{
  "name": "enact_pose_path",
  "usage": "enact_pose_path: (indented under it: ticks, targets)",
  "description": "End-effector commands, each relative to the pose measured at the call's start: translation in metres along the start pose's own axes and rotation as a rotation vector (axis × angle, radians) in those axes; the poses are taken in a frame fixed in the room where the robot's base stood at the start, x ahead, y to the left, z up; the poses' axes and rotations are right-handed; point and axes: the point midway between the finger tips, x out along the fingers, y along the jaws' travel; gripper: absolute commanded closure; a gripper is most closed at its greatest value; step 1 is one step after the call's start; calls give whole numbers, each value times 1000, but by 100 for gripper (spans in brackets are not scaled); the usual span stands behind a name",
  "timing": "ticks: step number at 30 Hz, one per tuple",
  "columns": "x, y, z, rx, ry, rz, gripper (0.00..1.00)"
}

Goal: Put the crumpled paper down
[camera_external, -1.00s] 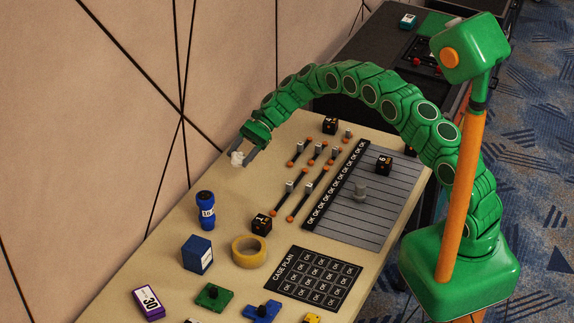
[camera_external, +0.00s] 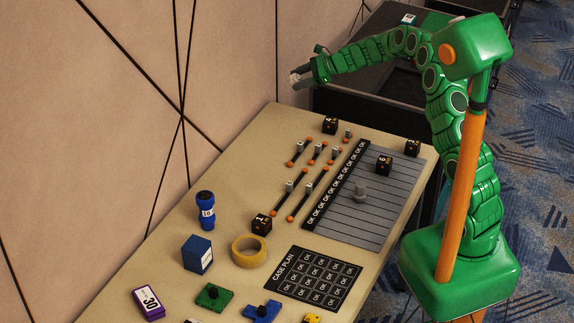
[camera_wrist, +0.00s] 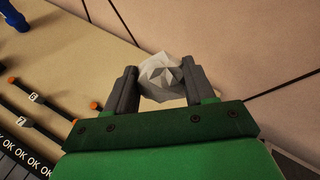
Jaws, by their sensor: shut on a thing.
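My gripper (camera_external: 300,77) is shut on the crumpled paper (camera_wrist: 164,77), a pale grey-white faceted ball. In the wrist view the paper sits between the two grey fingers (camera_wrist: 161,88), with the table's edge and wall behind it. In the external view the paper (camera_external: 295,77) is a small white patch at the fingertips, mostly hidden by them. The gripper is raised near the wall, beyond the far end of the beige table (camera_external: 250,150).
The table carries a grey lined board (camera_external: 345,220), orange-tipped rods, black numbered cubes (camera_external: 262,223), a blue bottle (camera_external: 206,209), a blue box (camera_external: 197,254) and yellow tape (camera_external: 249,251). The table's far-left strip by the wall is clear. A dark case (camera_external: 370,90) stands behind.

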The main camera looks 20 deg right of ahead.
Motion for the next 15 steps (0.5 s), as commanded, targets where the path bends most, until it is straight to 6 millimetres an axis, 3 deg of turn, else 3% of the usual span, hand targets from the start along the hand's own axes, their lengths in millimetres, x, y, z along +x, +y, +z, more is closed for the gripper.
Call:
enact_pose_path:
  ticks: [7, 15]
  targets:
    - [-63, -30, -16, 91, 61, -161, 74]
    - [-124, -44, -30, 177, 120, -314, 74]
